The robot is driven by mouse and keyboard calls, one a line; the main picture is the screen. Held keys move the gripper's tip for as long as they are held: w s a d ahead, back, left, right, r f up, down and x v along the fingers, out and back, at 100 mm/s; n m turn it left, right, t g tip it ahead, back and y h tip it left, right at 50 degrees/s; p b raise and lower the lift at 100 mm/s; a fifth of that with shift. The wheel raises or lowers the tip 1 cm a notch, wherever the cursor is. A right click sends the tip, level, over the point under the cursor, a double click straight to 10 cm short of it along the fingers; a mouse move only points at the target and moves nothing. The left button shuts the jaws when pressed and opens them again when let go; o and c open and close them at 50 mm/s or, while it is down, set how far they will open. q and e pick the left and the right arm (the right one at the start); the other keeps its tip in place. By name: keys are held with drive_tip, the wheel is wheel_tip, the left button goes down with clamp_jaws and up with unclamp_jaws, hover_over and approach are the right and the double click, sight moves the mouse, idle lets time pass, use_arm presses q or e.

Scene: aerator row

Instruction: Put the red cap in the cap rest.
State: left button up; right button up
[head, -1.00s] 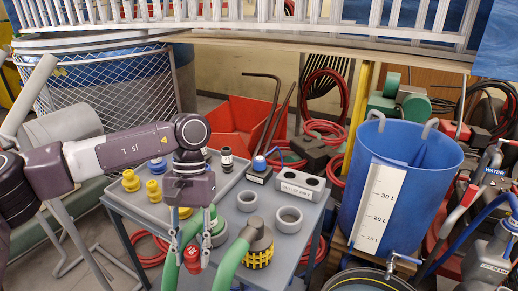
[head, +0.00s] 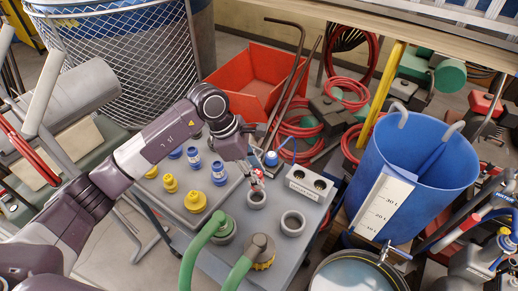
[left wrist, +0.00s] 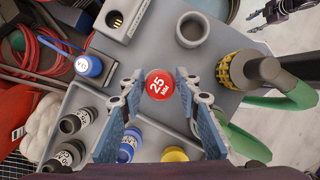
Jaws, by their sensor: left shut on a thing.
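My left gripper (head: 256,178) is shut on the red cap (left wrist: 160,84), which is marked "25 MM" and sits between both fingertips in the left wrist view. I cannot tell whether the cap touches the ring below. A dark gripper (left wrist: 268,14), probably my right one, shows small at the top of the left wrist view.
A block with two holes (head: 308,182) and a blue-topped item (head: 271,158) stand behind the rings. Yellow and blue fittings (head: 195,200) stand in the tray at left. Green hoses (head: 203,240) rise at the front. A blue tank (head: 412,170) stands at right.

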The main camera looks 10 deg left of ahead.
use_arm(q)
drive_tip(key=shift+w+r+n, duration=0.1)
drive_tip(key=shift+w+n, duration=0.3)
drive_tip(key=shift+n, duration=0.1)
drive_tip(key=shift+s+a+f+t, duration=0.1)
drive_tip(key=shift+f+t, duration=0.2)
drive_tip(key=shift+f, duration=0.1)
drive_tip(key=shift+f+b, duration=1.25)
drive_tip(key=shift+f, duration=0.7)
drive_tip(key=shift+r, duration=0.1)
drive_tip(key=shift+b, duration=0.35)
drive_tip(key=shift+f+b, duration=2.1)
drive_tip(key=shift+f, duration=0.1)
drive_tip(key=o, duration=1.2)
drive_tip(key=shift+o, duration=0.2)
